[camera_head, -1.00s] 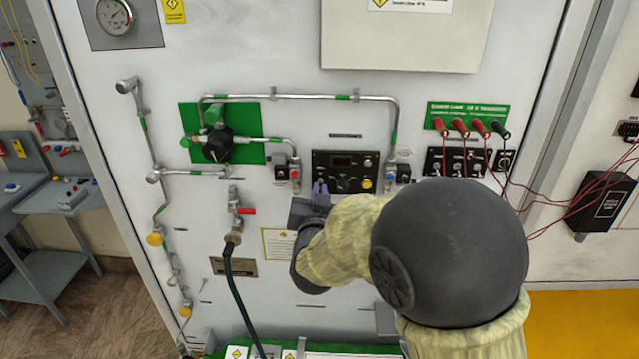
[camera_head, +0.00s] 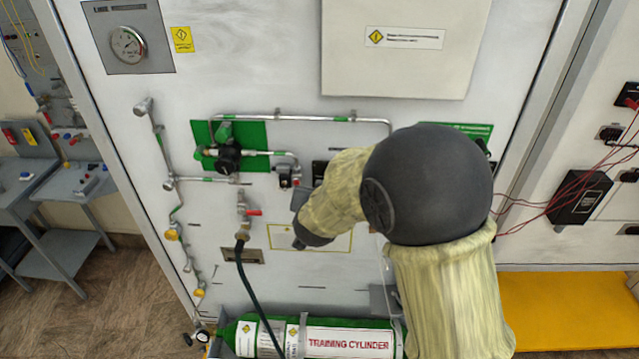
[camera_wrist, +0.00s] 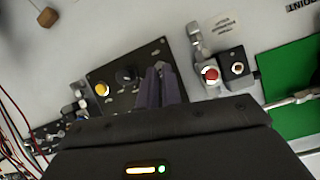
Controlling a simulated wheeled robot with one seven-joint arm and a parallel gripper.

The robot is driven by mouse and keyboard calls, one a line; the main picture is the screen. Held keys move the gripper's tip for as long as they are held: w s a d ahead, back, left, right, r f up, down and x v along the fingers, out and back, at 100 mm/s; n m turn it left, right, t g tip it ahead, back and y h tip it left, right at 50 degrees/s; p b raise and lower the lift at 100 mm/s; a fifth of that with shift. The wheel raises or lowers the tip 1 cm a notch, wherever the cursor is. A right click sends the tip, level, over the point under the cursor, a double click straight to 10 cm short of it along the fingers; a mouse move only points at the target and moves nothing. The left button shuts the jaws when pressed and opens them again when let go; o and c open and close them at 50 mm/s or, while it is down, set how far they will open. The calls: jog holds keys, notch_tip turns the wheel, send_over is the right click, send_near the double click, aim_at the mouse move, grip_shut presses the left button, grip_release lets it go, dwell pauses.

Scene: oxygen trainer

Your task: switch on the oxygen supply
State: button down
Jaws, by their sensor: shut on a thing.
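My gripper (camera_wrist: 158,70) shows in the wrist view as two purple-grey fingers close together over the black control panel (camera_wrist: 128,98). They are shut on a small control at that panel's edge, which the fingers hide. A knob (camera_wrist: 126,76) and a yellow button (camera_wrist: 101,89) on the panel lie left of the fingers. In the head view my arm covers most of the panel and the fingertips. The black regulator knob (camera_head: 229,155) on its green plate (camera_head: 258,137) and the red-handled valve (camera_head: 245,211) stand left of my arm. The green training cylinder (camera_head: 270,333) lies below.
In the wrist view, a red button (camera_wrist: 210,74) and a black switch box (camera_wrist: 237,67) sit right of my fingers. A dark hose (camera_head: 252,293) hangs from the valve. A pressure gauge (camera_head: 128,44) is at upper left. Red wires (camera_head: 530,205) run at right.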

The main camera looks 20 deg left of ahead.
jog(key=shift+r+p, duration=0.1)
jog(key=shift+p, duration=0.2)
jog(key=c, duration=1.6)
grip_release()
jog(key=v, duration=1.7)
jog(key=shift+r+b, duration=0.25)
jog(key=shift+b, duration=0.1)
jog(key=shift+d, duration=0.1)
